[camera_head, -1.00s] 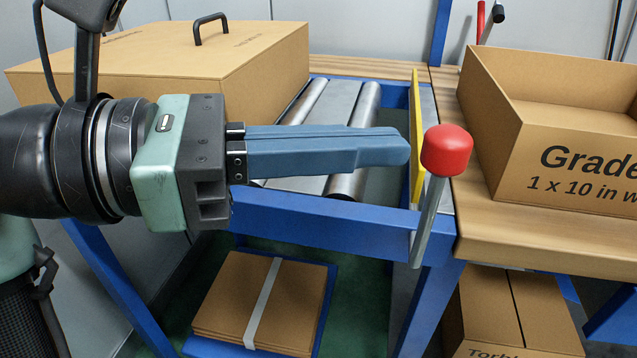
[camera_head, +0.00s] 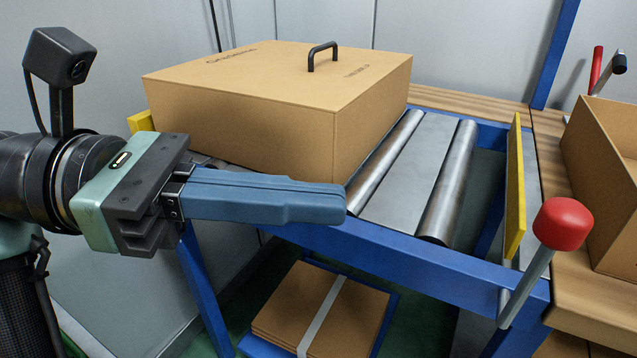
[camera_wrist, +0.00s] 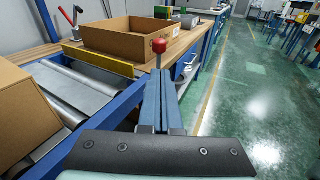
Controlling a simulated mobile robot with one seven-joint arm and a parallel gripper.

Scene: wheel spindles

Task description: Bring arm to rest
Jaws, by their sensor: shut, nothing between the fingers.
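My gripper (camera_head: 335,205) reaches in from the left in the head view, with its long blue fingers closed together and nothing between them. It is in front of the large closed cardboard box (camera_head: 255,125) and appears over the near blue rail of the roller conveyor (camera_head: 405,256). In the wrist view the closed fingers (camera_wrist: 158,85) point forward, toward the red-knobbed lever (camera_wrist: 159,46). Part of the conveyor's near rail is hidden behind the fingers.
The red-knobbed lever (camera_head: 562,224) stands at the conveyor's right end beside a yellow plate (camera_head: 514,190). An open cardboard box (camera_head: 600,160) sits on the wooden bench at right. Strapped flat cardboard (camera_head: 350,300) lies below. In the wrist view, green floor (camera_wrist: 255,90) is open at right.

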